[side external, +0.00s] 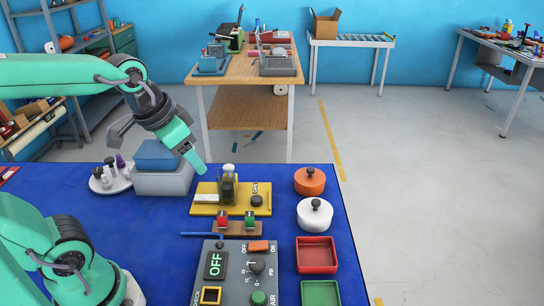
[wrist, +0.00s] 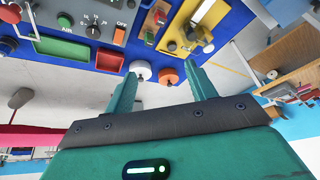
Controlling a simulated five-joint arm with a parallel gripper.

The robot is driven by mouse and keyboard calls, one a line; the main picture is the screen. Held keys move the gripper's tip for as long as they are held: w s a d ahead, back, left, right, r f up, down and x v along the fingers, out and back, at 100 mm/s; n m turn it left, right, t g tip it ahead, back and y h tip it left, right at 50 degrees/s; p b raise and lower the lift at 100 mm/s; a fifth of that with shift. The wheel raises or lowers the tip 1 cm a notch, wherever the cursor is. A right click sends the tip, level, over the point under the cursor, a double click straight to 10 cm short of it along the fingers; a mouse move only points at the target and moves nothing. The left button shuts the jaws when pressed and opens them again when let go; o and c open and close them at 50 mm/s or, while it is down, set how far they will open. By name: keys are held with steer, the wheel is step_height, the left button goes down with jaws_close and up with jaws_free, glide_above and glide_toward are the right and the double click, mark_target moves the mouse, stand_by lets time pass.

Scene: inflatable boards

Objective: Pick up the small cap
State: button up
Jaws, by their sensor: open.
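A small round black cap (side external: 256,200) sits on the right part of a yellow board (side external: 230,210), beside a printed label that I cannot read surely. In the wrist view a small dark round piece (wrist: 172,46) on the yellow board (wrist: 188,22) appears to be the same cap. My gripper (side external: 199,168) is in the air above and left of the board. In the wrist view my gripper (wrist: 160,69) has its two green fingers wide apart, with nothing between them.
Orange (side external: 309,181) and white (side external: 315,215) knobbed pots stand to the right. Red (side external: 317,255) and green (side external: 320,293) trays lie nearer. A grey control panel (side external: 233,282) is in front. A grey box with a blue top (side external: 163,177) stands left of the board.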

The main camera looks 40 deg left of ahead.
steer(key=w+a+f+m+g, duration=0.1)
steer(key=w+f+m+g, duration=0.3)
steer(key=w, duration=0.7)
glide_above(256, 198)
steer(key=shift+m+g, duration=0.3)
steer(key=shift+m, duration=0.1)
step_height(256, 198, down, 12)
steer(key=shift+r, duration=0.1)
steer(key=shift+f, duration=1.35)
steer(key=shift+f, duration=2.6)
steer(key=c, duration=1.1)
